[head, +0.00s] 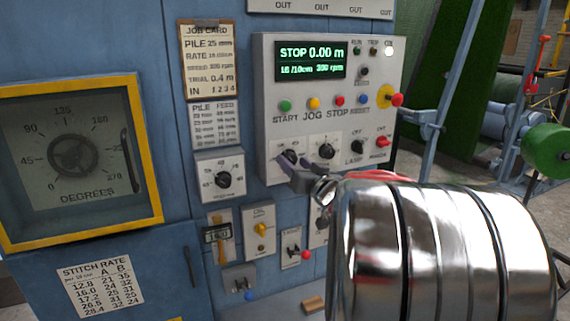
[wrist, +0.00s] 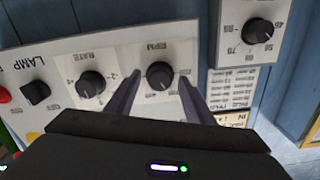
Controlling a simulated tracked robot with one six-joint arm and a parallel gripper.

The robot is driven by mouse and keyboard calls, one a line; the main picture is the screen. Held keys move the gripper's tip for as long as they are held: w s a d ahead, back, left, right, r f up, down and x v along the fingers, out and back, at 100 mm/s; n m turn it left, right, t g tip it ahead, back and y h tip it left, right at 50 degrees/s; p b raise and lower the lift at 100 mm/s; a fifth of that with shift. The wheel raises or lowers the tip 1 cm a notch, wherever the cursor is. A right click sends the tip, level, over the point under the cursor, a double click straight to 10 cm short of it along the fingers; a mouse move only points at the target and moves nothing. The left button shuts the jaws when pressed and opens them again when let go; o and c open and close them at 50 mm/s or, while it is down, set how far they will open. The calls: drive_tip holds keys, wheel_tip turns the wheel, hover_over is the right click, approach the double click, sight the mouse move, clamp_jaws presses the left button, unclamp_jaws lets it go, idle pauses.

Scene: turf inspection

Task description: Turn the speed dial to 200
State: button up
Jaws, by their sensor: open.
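The speed dial, a black knob on a white plate marked RPM, shows in the wrist view (wrist: 160,75), upside down there. It also shows in the head view (head: 291,156) at the lower left of the control panel, partly covered by my fingers. My gripper (wrist: 159,84) is open, with one finger on each side of the knob. I cannot tell whether the fingers touch it. The green display (head: 311,61) reads STOP and 0.00 m; its small rpm figure looks like 300 but is hard to read.
The RATE knob (wrist: 91,84) sits close beside the speed dial, with the LAMP switch (wrist: 35,92) beyond. A separate dial box (head: 220,176) stands left of the panel. Several small switches are below. A red emergency button (head: 397,100) sticks out at the right.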

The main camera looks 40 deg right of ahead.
drive_tip(key=shift+w+d, duration=0.1)
drive_tip(key=shift+w, duration=0.15)
drive_tip(key=shift+c, duration=0.3)
drive_tip(key=c, duration=0.9)
drive_tip(key=shift+c, duration=0.4)
